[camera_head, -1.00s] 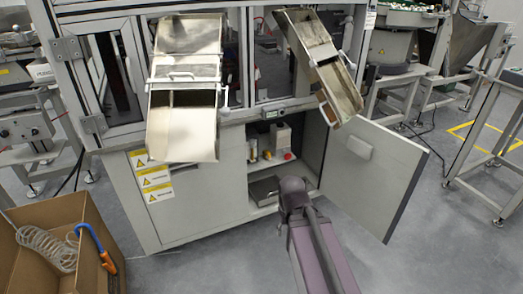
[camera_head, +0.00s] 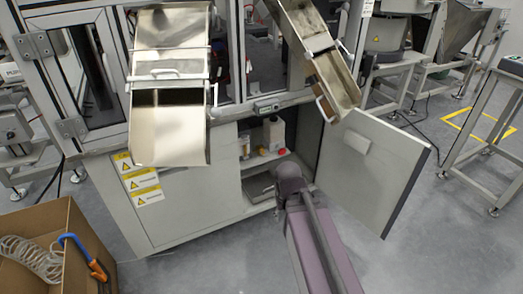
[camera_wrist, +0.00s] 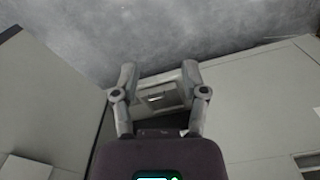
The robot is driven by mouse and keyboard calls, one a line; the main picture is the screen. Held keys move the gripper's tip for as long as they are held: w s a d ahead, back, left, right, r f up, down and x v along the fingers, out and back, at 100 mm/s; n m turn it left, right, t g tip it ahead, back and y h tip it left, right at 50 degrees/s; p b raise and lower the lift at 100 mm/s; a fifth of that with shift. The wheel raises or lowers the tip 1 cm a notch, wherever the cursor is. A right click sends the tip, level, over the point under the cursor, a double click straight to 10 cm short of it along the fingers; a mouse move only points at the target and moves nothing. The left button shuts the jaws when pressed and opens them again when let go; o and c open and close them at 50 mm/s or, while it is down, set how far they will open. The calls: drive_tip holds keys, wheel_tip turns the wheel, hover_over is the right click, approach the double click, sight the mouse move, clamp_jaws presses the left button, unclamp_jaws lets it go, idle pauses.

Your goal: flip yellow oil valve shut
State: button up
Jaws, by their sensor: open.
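I cannot make out the yellow oil valve in either view. Small fittings stand on a shelf inside the open cabinet (camera_head: 232,205), including a white bottle (camera_head: 273,132), a red knob (camera_head: 281,151) and a pale yellowish item (camera_head: 244,148). They are too small to tell which is the valve. In the wrist view my gripper (camera_wrist: 157,75) is open, fingers spread, with nothing held. A pale grey boxy part lies beyond and between the fingers, apparently not gripped. In the head view my arm reaches toward the cabinet's lower opening and hides the gripper.
The cabinet door (camera_head: 375,175) stands open to the right; it shows at left in the wrist view (camera_wrist: 50,100). Two metal chutes (camera_head: 170,125) (camera_head: 325,65) overhang the cabinet front. A cardboard box (camera_head: 75,225) with a coiled hose sits at lower left.

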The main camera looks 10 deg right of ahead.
drive_tip(key=w+a+f+n+t+y+b, duration=0.2)
drive_tip(key=w+f+b, duration=0.1)
drive_tip(key=w, duration=0.4)
drive_tip(key=n+t+y+b, duration=0.3)
drive_tip(key=n+t+b, duration=0.3)
drive_tip(key=t+b, duration=0.55)
approach(262, 149)
drive_tip(key=s+d, duration=0.2)
drive_tip(key=shift+a+r+g, duration=0.15)
drive_tip(key=shift+r+g, duration=0.2)
drive_tip(key=shift+r, duration=0.1)
drive_tip(key=shift+w, duration=0.1)
drive_tip(key=b+x, duration=0.5)
drive_tip(key=x, duration=0.8)
drive_tip(key=shift+w+a+f, duration=0.2)
drive_tip(key=shift+a, duration=0.1)
clamp_jaws()
